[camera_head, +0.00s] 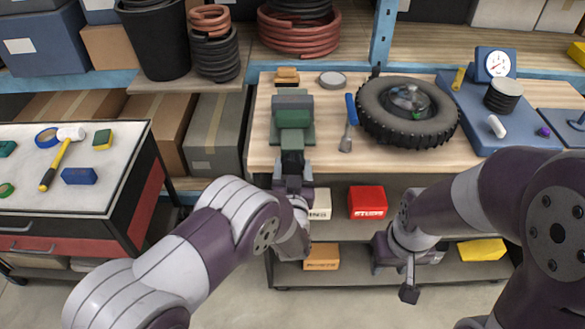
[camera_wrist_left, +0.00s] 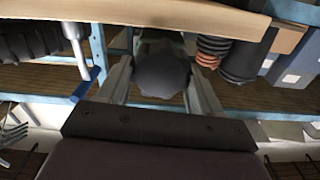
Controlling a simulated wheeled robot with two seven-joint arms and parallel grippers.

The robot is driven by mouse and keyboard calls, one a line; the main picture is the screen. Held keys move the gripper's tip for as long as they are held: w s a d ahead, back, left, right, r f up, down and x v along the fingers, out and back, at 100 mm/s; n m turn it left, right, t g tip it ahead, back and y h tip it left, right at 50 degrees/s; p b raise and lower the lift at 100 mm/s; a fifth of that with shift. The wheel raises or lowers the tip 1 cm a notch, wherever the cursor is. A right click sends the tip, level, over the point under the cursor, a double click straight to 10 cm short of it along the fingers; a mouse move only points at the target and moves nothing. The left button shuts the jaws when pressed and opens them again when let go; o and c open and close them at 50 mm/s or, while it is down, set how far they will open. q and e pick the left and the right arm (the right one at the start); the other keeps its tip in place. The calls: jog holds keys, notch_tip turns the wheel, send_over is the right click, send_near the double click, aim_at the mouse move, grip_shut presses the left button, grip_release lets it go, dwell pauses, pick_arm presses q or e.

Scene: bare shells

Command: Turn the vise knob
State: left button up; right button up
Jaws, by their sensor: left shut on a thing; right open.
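The green vise (camera_head: 293,118) stands on the wooden workbench (camera_head: 265,143) near its left front. Its dark knob (camera_wrist_left: 163,72) shows in the left wrist view, between the two fingers of my left gripper (camera_wrist_left: 160,82). My left gripper is shut on the knob; in the head view it is at the bench's front edge (camera_head: 293,180), below the vise, and the knob is mostly hidden there. My right gripper (camera_head: 409,290) hangs open and empty in front of the lower shelves, to the right of the vise and away from it.
A blue-handled scraper (camera_head: 350,122) and a tire (camera_head: 408,110) lie right of the vise. A blue board with a gauge (camera_head: 497,63) is further right. A tool cart (camera_head: 70,165) stands at the left. Boxes, including a red one (camera_head: 367,202), sit on shelves below.

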pick_arm(q)
jog(key=m, duration=0.5)
jog(key=shift+d, duration=0.1)
jog(key=m, duration=0.4)
jog(key=shift+f+m, duration=0.1)
jog(key=shift+m, duration=0.2)
jog(key=m+p, duration=0.1)
jog(key=m, duration=0.3)
jog(key=shift+m, duration=0.3)
jog(key=m, duration=0.4)
jog(key=shift+f+m+p, duration=0.15)
jog(key=shift+m+p, duration=0.15)
jog(key=shift+d, duration=0.1)
jog(key=o, duration=1)
jog(key=shift+o, duration=0.2)
